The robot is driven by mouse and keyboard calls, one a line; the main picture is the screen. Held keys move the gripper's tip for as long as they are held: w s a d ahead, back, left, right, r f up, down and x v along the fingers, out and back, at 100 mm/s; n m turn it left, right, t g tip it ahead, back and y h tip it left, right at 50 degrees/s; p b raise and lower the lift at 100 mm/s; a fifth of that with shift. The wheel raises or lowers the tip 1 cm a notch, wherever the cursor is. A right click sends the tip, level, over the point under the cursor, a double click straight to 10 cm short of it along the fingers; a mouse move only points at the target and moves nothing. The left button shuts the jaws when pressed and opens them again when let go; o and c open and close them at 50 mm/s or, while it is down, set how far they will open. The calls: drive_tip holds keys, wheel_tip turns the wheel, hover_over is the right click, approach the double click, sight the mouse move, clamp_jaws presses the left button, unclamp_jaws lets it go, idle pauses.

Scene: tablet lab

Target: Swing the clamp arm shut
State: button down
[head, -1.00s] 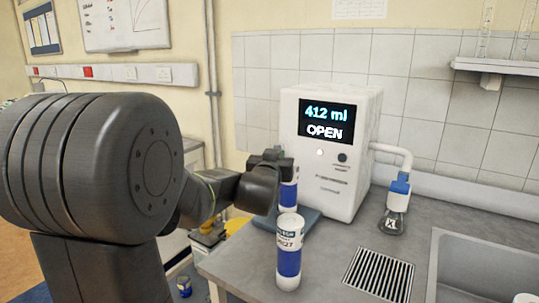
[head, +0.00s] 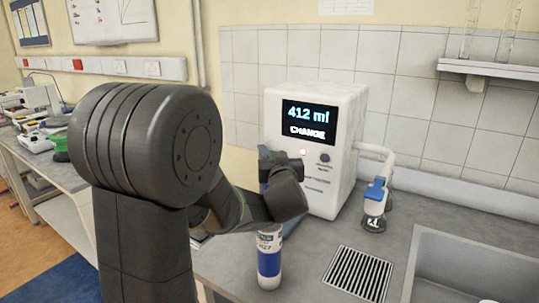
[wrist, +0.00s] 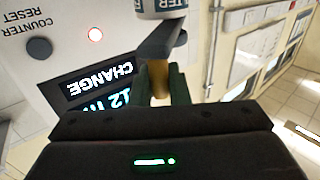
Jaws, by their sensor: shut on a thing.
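The white dispenser unit (head: 315,150) stands on the bench; its display (head: 309,122) reads 412 ml and CHANGE. In the wrist view, my gripper (wrist: 161,86) is shut on the tan handle of the dark grey clamp arm (wrist: 162,37). Part of a white cartridge with dark lettering (wrist: 160,8) shows just beyond the clamp arm. In the head view, my arm reaches to the unit's front and hides the clamp and the cartridge there. I cannot tell whether the clamp arm touches that cartridge.
A loose white and blue cartridge (head: 269,262) stands upright on the bench in front of my arm. A flask with a blue top (head: 374,205) stands under the unit's spout. A drain grille (head: 357,273) and a sink (head: 470,262) lie to the right.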

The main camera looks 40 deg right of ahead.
drive_tip(key=shift+s+d+r, duration=0.1)
drive_tip(key=shift+s+d, duration=0.15)
drive_tip(key=shift+d, duration=0.45)
drive_tip(key=c, duration=1.4)
unclamp_jaws()
drive_tip(key=shift+s+d, duration=0.1)
drive_tip(key=shift+d, duration=0.05)
drive_tip(key=shift+c, duration=0.2)
drive_tip(key=b+v, duration=0.1)
drive_tip(key=v, duration=1.3)
